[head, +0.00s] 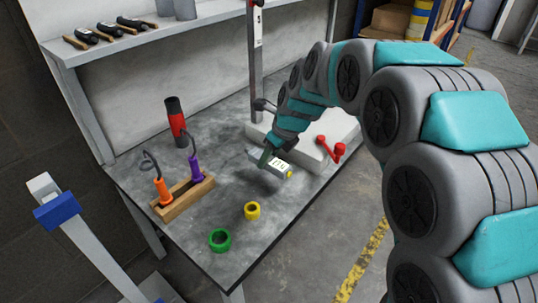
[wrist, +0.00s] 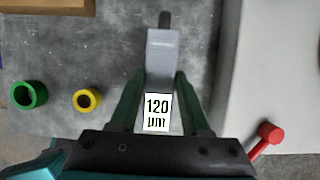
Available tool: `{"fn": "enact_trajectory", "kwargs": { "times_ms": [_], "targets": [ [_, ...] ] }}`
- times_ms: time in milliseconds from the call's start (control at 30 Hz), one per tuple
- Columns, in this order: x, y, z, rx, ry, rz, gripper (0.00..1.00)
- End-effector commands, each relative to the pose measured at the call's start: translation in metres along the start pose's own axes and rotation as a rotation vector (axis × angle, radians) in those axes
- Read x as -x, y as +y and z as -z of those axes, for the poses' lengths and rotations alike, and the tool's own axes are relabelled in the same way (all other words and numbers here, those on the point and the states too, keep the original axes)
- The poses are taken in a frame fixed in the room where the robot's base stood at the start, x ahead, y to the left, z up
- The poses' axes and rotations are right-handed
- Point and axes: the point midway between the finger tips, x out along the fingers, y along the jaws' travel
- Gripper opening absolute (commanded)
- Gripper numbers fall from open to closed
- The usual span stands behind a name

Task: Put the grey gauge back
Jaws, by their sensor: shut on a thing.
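The grey gauge (wrist: 162,55) lies between the two green fingers of my gripper (wrist: 158,88) in the wrist view. It has a white label reading "120 µm" and a dark tip pointing away from the gripper. In the head view my gripper (head: 266,156) is shut on the gauge (head: 281,169) over the right part of the grey table; I cannot tell whether the gauge touches the table. A wooden block (head: 187,199) at the table's left holds an orange-handled tool (head: 163,190) and a purple-handled tool (head: 195,168), with a gap between them.
A green ring (head: 219,240) and a yellow ring (head: 252,211) lie near the table's front edge. A red and black cylinder (head: 176,122) stands behind the block. A pale stand base (head: 322,147) with a red-knobbed lever (head: 338,152) is right of my gripper. The table's middle is clear.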

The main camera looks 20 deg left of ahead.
Motion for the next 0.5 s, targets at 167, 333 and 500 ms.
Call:
{"fn": "enact_trajectory", "kwargs": {
  "times_ms": [167, 333, 500],
  "targets": [
    [-0.012, 0.001, 0.006, -0.002, 0.001, -0.002, 0.00],
    [-0.025, -0.001, 0.011, -0.001, -0.001, 0.001, 0.00],
    [-0.037, 0.000, 0.016, -0.001, 0.000, 0.000, 0.00]
  ]
}}
